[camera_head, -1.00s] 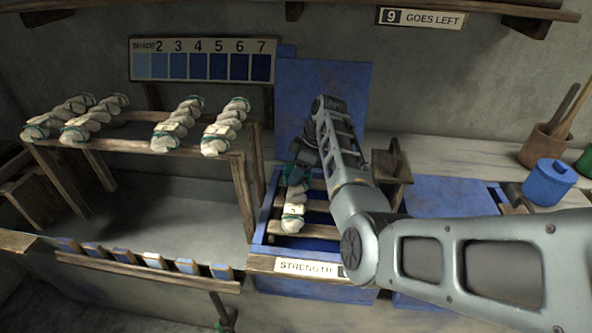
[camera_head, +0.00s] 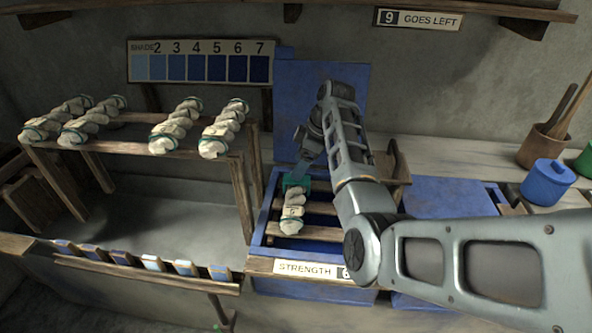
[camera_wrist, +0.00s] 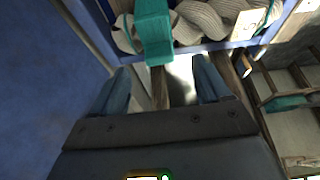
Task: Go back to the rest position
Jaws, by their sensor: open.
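My gripper (camera_head: 306,160) is over the back part of the blue vat (camera_head: 258,235), above the far end of a pale twisted skein (camera_head: 291,212). The skein lies on the wooden slats in the vat and has a teal band (camera_head: 295,183) at its far end. In the wrist view my gripper (camera_wrist: 160,85) has its two fingers apart with nothing between them. The skein (camera_wrist: 205,22) and its teal band (camera_wrist: 153,30) show beyond the fingertips, apart from them. My forearm hides part of the vat's right side.
A wooden rack (camera_head: 140,148) at left holds several skeins. A shade board (camera_head: 202,62) hangs behind it. A strip of small blue-toned blocks (camera_head: 152,263) runs in front. At right are a blue lidded pot (camera_head: 549,183) and a wooden tool holder (camera_head: 541,146).

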